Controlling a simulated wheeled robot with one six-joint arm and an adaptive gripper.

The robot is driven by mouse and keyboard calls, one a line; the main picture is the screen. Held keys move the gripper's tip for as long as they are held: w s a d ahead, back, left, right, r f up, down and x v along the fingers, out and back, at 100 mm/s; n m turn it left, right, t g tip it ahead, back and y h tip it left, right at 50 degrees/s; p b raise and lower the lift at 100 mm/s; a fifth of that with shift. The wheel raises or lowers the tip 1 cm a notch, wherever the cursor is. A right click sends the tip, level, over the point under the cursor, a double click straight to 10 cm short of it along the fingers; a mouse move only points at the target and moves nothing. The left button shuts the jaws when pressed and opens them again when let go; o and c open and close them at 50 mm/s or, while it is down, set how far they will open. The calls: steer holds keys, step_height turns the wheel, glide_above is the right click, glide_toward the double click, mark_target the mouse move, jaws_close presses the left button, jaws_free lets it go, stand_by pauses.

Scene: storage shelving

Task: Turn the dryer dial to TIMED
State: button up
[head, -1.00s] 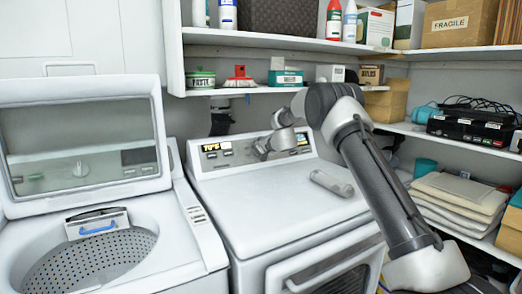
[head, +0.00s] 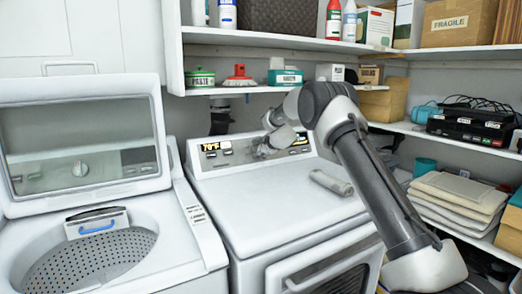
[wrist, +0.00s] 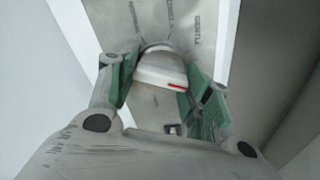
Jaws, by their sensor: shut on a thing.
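The dryer (head: 290,205) is white, with a control panel (head: 212,148) along its back edge. My gripper (head: 262,149) is at that panel in the head view and covers the dial there. In the wrist view, the dial (wrist: 160,70) is a pale knob with a red mark on its near edge. My gripper (wrist: 165,82) has its green-padded fingers on both sides of the dial and is shut on it. Which label the dial points to cannot be told.
A grey cylindrical thing (head: 331,182) lies on the dryer top. A washer (head: 185,240) with its lid (head: 82,135) raised stands at left. A loaded shelf (head: 225,91) runs above the panel, close over my arm. More shelves with boxes and folded cloths are at right.

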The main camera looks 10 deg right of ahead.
steer(key=m, duration=0.4)
steer(key=shift+f, duration=0.1)
steer(key=m, duration=0.4)
steer(key=shift+s+m, duration=0.1)
steer(key=shift+m, duration=0.3)
steer(key=m, duration=0.3)
steer(key=shift+a+f+g+y, duration=0.1)
steer(key=shift+g+y, duration=0.3)
steer(key=m, duration=0.4)
steer(key=shift+a, duration=0.1)
steer(key=shift+m, duration=0.4)
steer(key=o, duration=1)
steer(key=shift+s, duration=0.1)
